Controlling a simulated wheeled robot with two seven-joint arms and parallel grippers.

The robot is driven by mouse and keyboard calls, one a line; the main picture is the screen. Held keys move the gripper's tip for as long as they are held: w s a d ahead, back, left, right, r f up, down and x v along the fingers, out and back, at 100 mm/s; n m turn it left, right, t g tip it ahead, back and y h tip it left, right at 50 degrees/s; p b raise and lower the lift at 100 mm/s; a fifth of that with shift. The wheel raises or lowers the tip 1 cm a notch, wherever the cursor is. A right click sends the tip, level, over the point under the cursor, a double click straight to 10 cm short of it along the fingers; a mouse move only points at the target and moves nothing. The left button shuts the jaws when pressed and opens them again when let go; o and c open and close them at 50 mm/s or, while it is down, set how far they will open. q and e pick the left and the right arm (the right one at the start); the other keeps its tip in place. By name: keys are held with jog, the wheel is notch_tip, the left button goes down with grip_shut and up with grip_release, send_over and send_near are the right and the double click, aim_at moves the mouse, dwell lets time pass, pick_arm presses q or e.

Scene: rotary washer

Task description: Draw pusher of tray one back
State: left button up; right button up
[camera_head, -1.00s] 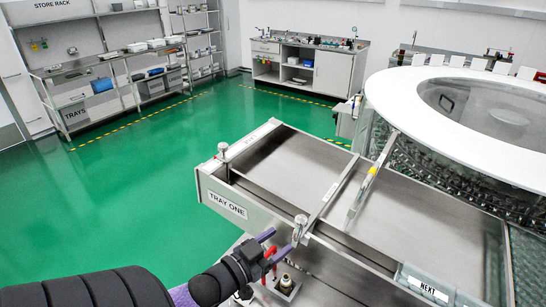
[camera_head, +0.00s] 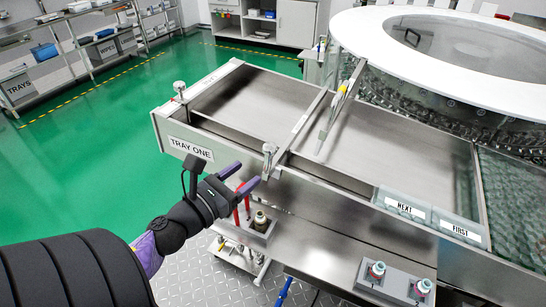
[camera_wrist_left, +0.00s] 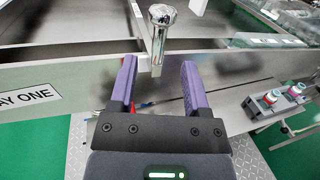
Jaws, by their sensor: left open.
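Tray one is a long metal tray (camera_head: 167,128) with a "TRAY ONE" label on its front left corner. Its pusher is a narrow bar (camera_head: 302,121) lying across the tray, with an upright metal knob (camera_head: 269,152) at its near end, outside the front wall. My left gripper (camera_head: 245,177) is open just in front of and below the knob. In the left wrist view, the knob post (camera_wrist_left: 158,40) stands just beyond and between the purple fingertips (camera_wrist_left: 158,65), with no visible contact. My right gripper is not in view.
Another knob (camera_head: 180,90) stands at the tray's left end. A fitting (camera_head: 261,222) sits below my fingers, and a two-button box (camera_head: 396,282) is at lower right. The rotary washer (camera_head: 440,50) fills the back right.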

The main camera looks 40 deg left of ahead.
aim_at(266, 158)
pick_arm(q)
jog(key=w+p, duration=0.1)
jog(key=w, duration=0.8)
jog(key=shift+w+d+p, duration=0.15)
jog(key=shift+w+p, duration=0.15)
jog(key=shift+p, duration=0.05)
grip_shut()
dwell(0.9)
